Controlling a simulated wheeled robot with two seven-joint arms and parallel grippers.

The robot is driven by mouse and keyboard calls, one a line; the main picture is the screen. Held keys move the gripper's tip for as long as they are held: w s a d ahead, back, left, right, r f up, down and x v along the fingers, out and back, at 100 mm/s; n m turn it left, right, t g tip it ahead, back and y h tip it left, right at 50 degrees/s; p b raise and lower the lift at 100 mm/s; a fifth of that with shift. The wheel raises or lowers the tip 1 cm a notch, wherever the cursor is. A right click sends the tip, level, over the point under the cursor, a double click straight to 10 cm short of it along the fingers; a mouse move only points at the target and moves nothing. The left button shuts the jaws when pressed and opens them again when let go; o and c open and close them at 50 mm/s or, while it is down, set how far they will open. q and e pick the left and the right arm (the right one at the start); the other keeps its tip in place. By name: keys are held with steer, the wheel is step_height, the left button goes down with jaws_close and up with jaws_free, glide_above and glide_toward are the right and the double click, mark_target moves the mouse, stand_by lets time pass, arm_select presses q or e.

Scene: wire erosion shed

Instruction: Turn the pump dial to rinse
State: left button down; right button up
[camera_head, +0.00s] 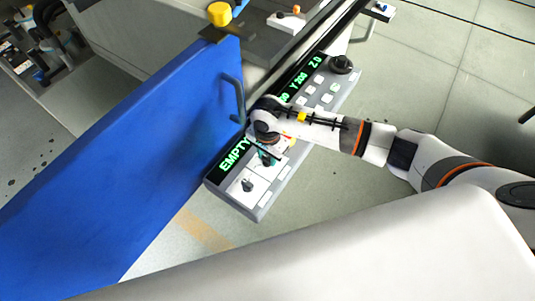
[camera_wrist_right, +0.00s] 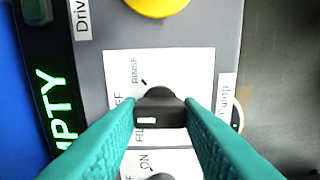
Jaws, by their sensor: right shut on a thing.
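The pump dial (camera_wrist_right: 160,108) is a black knob on a white plate, beside a "Pump" label (camera_wrist_right: 227,110). The plate reads rinse at the top, with off and fill at the left, partly hidden by the finger. A short black tick shows above the knob; which mark the knob points to I cannot tell. My right gripper (camera_wrist_right: 160,114) has its teal fingers on both sides of the knob, shut on it. In the head view my right gripper (camera_head: 266,155) reaches down to the grey control panel (camera_head: 262,206) and mostly hides the dial. My left gripper is not in view.
Another black knob (camera_head: 247,185) on a white plate is close by. A yellow round control (camera_wrist_right: 158,5) is above the pump plate. The panel has a green display reading EMPTY (camera_head: 235,155). A blue door (camera_head: 130,170) with a handle stands left of the panel. Open floor lies right.

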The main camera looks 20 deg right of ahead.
mark_target(268, 157)
steer(key=shift+m+b, duration=0.8)
steer(key=shift+m, duration=0.4)
steer(key=m+b, duration=0.2)
steer(key=m, duration=0.1)
steer(key=shift+f+m, duration=0.1)
steer(key=shift+m, duration=0.2)
steer(key=m+b, duration=0.2)
steer(key=m, duration=0.2)
steer(key=shift+m, duration=0.3)
steer(key=shift+r, duration=0.2)
steer(key=o, duration=1)
step_height(268, 157, up, 12)
steer(key=b, duration=0.2)
steer(key=shift+b, duration=0.35)
